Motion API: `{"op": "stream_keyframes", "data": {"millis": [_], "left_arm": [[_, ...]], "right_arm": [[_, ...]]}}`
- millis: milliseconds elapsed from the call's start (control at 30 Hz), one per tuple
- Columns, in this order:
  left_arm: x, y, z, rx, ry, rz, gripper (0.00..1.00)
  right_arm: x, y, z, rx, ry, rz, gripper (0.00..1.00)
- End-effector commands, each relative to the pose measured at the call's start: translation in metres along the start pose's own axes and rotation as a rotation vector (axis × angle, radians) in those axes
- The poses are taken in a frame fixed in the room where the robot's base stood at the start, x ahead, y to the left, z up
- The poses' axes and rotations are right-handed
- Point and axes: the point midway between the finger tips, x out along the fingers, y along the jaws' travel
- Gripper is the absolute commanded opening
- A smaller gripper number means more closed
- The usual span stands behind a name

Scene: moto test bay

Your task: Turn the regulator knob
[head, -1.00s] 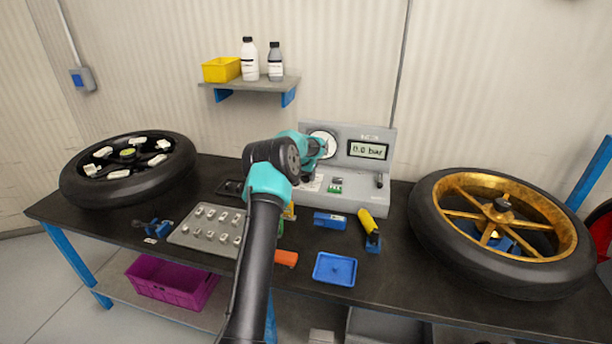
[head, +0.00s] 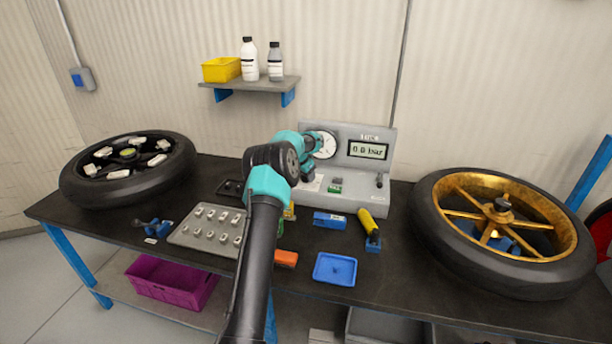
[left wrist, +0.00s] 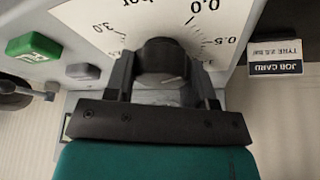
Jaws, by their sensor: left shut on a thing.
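The regulator knob (left wrist: 163,58) is black and round, on a white dial plate with printed bar figures on the grey test panel. My left gripper (left wrist: 165,82) has a finger on each side of the knob and is shut on it. In the head view my left gripper (head: 308,178) is at the left part of the grey test unit (head: 347,198), and it hides the knob there. The display (head: 367,150) seems to read 0.0 bar. A round gauge (head: 328,146) is partly behind my wrist. My right gripper is not in view.
A green button (left wrist: 33,46) and a grey button (left wrist: 83,71) sit near the knob. A job card (left wrist: 275,55) is on the other side. A gold-rimmed wheel (head: 432,230), a black wheel (head: 85,190) and a blue tray (head: 335,269) are on the bench.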

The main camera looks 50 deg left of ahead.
Motion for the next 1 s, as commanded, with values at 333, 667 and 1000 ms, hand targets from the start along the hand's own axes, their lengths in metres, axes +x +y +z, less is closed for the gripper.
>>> {"op": "stream_keyframes", "data": {"millis": [333,667,1000], "left_arm": [[0.0001,0.0001,-0.0004,0.293,0.001,0.121,0.26],[0.0006,0.0008,0.0003,0.561,0.001,0.232,0.26],[-0.0001,0.0015,0.0005,0.7,0.0,0.289,0.26]], "right_arm": [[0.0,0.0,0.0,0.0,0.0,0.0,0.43],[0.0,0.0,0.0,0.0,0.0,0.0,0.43],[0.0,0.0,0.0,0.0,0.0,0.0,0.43]]}}
